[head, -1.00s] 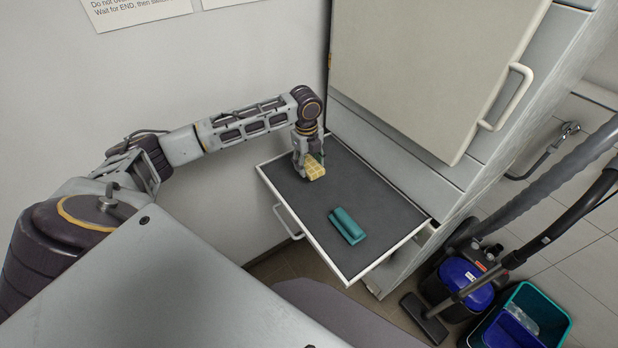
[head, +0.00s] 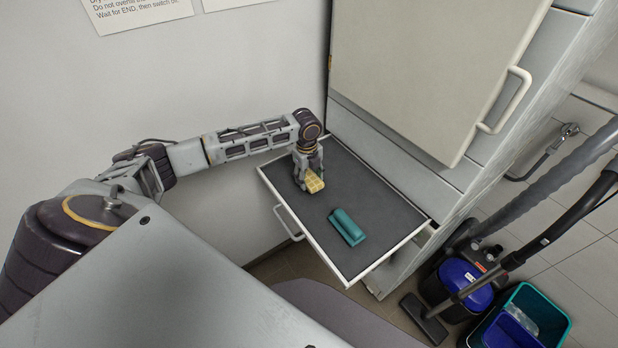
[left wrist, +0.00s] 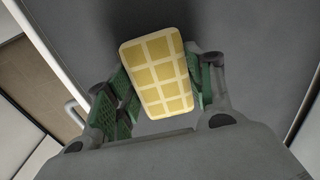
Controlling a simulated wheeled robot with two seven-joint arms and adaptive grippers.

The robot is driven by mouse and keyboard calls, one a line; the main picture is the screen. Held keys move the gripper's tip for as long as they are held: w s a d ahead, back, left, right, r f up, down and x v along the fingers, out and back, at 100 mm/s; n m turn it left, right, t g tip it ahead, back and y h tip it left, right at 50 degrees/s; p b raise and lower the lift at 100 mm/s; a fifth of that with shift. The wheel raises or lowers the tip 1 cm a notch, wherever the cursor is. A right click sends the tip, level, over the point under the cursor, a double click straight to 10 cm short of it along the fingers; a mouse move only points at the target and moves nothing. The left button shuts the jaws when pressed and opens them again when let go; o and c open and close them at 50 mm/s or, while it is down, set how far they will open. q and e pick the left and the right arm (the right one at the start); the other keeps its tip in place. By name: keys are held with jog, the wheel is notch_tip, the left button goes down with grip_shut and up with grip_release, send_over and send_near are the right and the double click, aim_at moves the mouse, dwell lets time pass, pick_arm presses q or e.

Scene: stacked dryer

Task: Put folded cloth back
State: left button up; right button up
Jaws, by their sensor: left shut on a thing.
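A yellow checked folded cloth (head: 312,181) is held in my left gripper (head: 304,178), low over the left part of the pulled-out dark shelf (head: 362,187). In the left wrist view the cloth (left wrist: 158,72) sits between the two green-padded fingers of the left gripper (left wrist: 158,90), which are shut on it. I cannot tell whether the cloth touches the shelf. A folded teal cloth (head: 347,227) lies on the shelf nearer its front right, apart from the gripper. My right gripper is not in view.
The shelf has a white rim and a handle (head: 287,222). A blue vacuum cleaner (head: 462,284) and a teal bucket (head: 533,302) stand on the floor at right. The middle of the shelf is clear.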

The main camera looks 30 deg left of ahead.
aim_at(308, 178)
pick_arm(q)
jog(key=shift+f, duration=0.4)
jog(key=o, duration=0.9)
jog(key=shift+f, duration=0.1)
jog(key=r, duration=0.8)
jog(key=r+b, duration=0.1)
jog(key=r, duration=0.3)
jog(key=shift+s+a+r, duration=0.1)
jog(key=shift+s+r, duration=0.05)
jog(key=shift+s, duration=0.15)
